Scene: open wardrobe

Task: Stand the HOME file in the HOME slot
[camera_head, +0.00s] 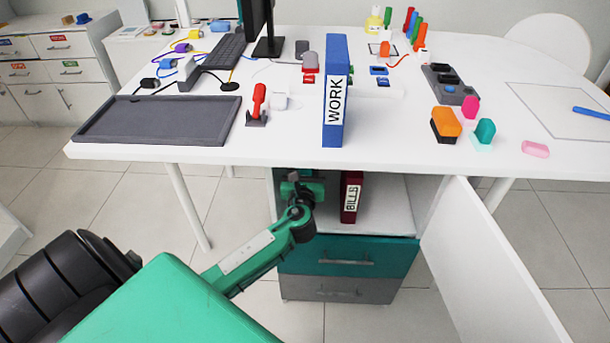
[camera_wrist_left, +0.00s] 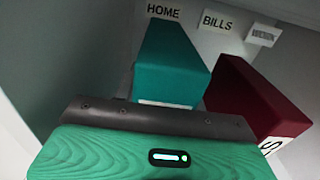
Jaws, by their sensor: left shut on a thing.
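In the left wrist view a teal file (camera_wrist_left: 172,65) stands in front of my left gripper (camera_wrist_left: 155,115), below the HOME label (camera_wrist_left: 163,11) on the back wall of the cabinet compartment. My left gripper is shut on this file; it also shows in the head view (camera_head: 300,190), inside the compartment's left side under the tabletop. Only a white edge of the file's own label shows, so I cannot read it. I cannot tell whether its base touches the floor. My right gripper is not in view.
The dark red BILLS file (camera_head: 351,197) stands just right of the teal file. The blue WORK file (camera_head: 336,95) stands on the white table (camera_head: 400,140). The cabinet door (camera_head: 485,260) hangs open at the right. A teal drawer (camera_head: 350,257) is below the compartment.

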